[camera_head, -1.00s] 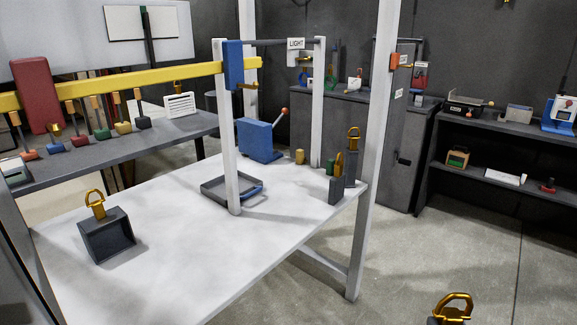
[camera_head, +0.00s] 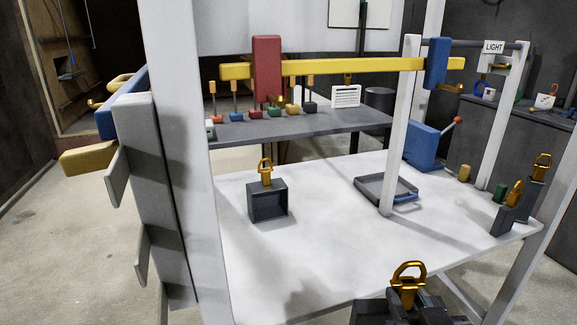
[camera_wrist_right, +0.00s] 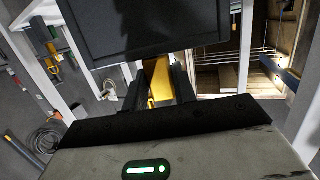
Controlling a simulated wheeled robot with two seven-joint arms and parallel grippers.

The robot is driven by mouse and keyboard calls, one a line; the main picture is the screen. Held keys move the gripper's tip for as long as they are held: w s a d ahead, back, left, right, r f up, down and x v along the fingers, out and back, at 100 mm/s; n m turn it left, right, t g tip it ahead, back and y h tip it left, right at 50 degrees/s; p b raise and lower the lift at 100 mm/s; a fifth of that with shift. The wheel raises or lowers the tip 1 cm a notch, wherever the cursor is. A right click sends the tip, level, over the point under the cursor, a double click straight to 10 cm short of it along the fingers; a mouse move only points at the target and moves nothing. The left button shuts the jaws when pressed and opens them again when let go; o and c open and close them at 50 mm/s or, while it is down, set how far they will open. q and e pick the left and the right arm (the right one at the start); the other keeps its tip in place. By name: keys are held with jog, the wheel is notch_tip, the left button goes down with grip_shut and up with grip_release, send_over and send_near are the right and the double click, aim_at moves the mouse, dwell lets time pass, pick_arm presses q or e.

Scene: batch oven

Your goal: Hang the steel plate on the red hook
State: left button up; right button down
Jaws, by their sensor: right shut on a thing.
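My right gripper (camera_head: 405,302) shows at the bottom of the head view, shut on a gold shackle (camera_head: 408,272) that stands up from its jaws. In the right wrist view the fingers (camera_wrist_right: 166,85) close on the gold piece (camera_wrist_right: 157,78), with a dark plate (camera_wrist_right: 150,28) beyond, which I take for the steel plate. The red block (camera_head: 267,68) is on the yellow rail at the back, with a small gold hook at its lower end. The held piece is in front of the table, well apart from the red hook. My left gripper is not in view.
The white table (camera_head: 320,250) bears a dark box with a gold loop (camera_head: 267,200), a grey tray (camera_head: 372,188) and dark weights (camera_head: 504,220) at right. White posts (camera_head: 180,150) and (camera_head: 402,130) stand around it. Blue blocks (camera_head: 437,63) and (camera_head: 122,103) are on rails.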

jog(key=w+a+r+t+b, duration=0.1)
jog(key=w+a+r+b, duration=0.45)
jog(key=r, duration=0.55)
pick_arm(q)
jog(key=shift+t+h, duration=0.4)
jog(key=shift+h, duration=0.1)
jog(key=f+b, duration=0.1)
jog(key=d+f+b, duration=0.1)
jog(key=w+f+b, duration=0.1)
jog(key=b, duration=0.1)
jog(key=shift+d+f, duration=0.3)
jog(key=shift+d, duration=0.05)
pick_arm(e)
jog(key=s+a+r+n+y, duration=0.3)
jog(key=s+a+r+y, duration=0.2)
jog(key=a+r, duration=0.5)
notch_tip(320, 180, up, 3)
jog(key=shift+s+f+n+y, duration=0.1)
jog(key=shift+s+n+y, duration=0.3)
jog(key=shift+s, duration=0.5)
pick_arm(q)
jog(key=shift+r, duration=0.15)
